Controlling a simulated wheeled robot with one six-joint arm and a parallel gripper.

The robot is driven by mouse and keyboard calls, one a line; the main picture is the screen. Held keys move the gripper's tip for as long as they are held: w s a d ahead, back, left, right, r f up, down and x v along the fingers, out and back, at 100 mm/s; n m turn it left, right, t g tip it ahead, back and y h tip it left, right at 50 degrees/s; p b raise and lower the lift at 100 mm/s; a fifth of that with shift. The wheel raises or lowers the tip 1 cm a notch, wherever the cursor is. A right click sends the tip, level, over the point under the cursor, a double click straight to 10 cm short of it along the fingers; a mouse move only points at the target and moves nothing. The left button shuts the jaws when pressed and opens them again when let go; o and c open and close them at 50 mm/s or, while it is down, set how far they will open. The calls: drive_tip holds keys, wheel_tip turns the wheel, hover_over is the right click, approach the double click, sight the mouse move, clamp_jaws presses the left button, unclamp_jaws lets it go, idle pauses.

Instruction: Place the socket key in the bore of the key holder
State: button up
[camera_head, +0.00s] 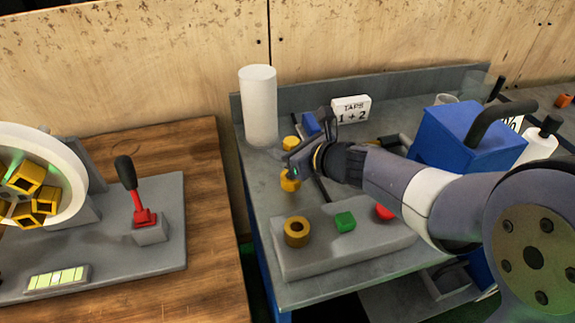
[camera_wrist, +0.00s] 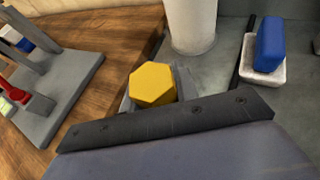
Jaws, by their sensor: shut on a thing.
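My gripper (camera_head: 294,158) is shut on a yellow piece that I take to be the socket key (camera_head: 290,181). Yellow shows above and below the fingers, so it seems held roughly upright. In the wrist view its hexagonal yellow end (camera_wrist: 152,84) shows between the grey fingers, partly hidden by the dark gripper body. A yellow ring with a dark round bore (camera_head: 297,232), apparently the key holder, sits on a grey slab (camera_head: 300,262). It is nearer than the held key and apart from it in the head view. The wrist view does not show this ring.
A green block (camera_head: 345,221) and a red piece (camera_head: 384,212) share the slab. A white cylinder (camera_head: 258,105), a blue block (camera_head: 311,124) and a white label block (camera_head: 351,108) stand behind. A blue box (camera_head: 462,140) is right. A red lever (camera_head: 144,217) stands left.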

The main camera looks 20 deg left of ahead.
drive_tip(key=shift+f+b, duration=0.45)
drive_tip(key=shift+f, duration=1.25)
drive_tip(key=shift+f, duration=0.15)
drive_tip(key=o, duration=1)
drive_tip(key=shift+o, duration=0.2)
drive_tip(key=shift+r, duration=0.25)
drive_tip(key=p+v, duration=0.1)
drive_tip(key=v, duration=1.1)
